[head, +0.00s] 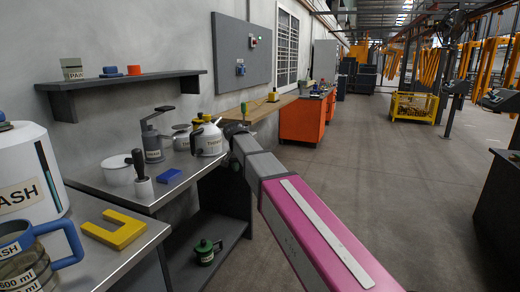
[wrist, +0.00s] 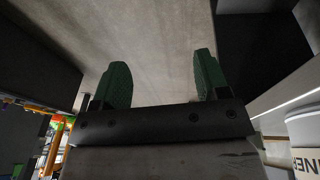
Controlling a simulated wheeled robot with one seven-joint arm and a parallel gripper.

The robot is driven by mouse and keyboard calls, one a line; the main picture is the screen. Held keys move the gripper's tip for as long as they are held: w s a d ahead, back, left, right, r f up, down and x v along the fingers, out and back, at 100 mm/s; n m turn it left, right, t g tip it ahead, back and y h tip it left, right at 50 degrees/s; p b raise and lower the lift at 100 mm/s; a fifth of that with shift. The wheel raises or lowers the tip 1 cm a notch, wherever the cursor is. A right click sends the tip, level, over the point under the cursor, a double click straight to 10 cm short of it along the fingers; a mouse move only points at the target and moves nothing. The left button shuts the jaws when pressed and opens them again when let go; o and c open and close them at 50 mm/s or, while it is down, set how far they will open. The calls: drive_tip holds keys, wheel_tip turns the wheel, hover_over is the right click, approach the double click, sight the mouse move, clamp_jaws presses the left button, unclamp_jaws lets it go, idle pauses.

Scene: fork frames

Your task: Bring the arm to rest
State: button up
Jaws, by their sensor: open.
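My arm, with its pink and grey link, reaches from the lower right of the head view toward the metal bench (head: 185,180). Its far end is beside the white labelled can (head: 208,140); the fingers cannot be made out there. In the wrist view my gripper (wrist: 161,65) shows two green fingers set wide apart, with nothing between them. Plain grey wall or floor lies behind them. A white labelled container (wrist: 304,145) shows at the right edge of the wrist view, apart from the fingers.
A grey pump can (head: 153,148), a white pot (head: 118,170), a blue block (head: 169,175) and a yellow U-shaped piece (head: 115,230) are on the bench. A shelf (head: 120,80) juts from the wall above. A green item (head: 205,250) sits below. Open floor (head: 400,190) lies right.

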drive_tip(key=s+d+f+n+g+y, duration=0.1)
drive_tip(key=s+d+f+n, duration=0.1)
drive_tip(key=s+d+f, duration=0.9)
drive_tip(key=s+d+f+n+y, duration=0.1)
drive_tip(key=s+d+f+n, duration=0.1)
drive_tip(key=s+d+f, duration=0.9)
drive_tip(key=d+f, duration=0.4)
drive_tip(key=f, duration=0.2)
drive_tip(key=shift+s+g, duration=0.3)
drive_tip(key=shift+g, duration=0.1)
drive_tip(key=shift+d, duration=0.1)
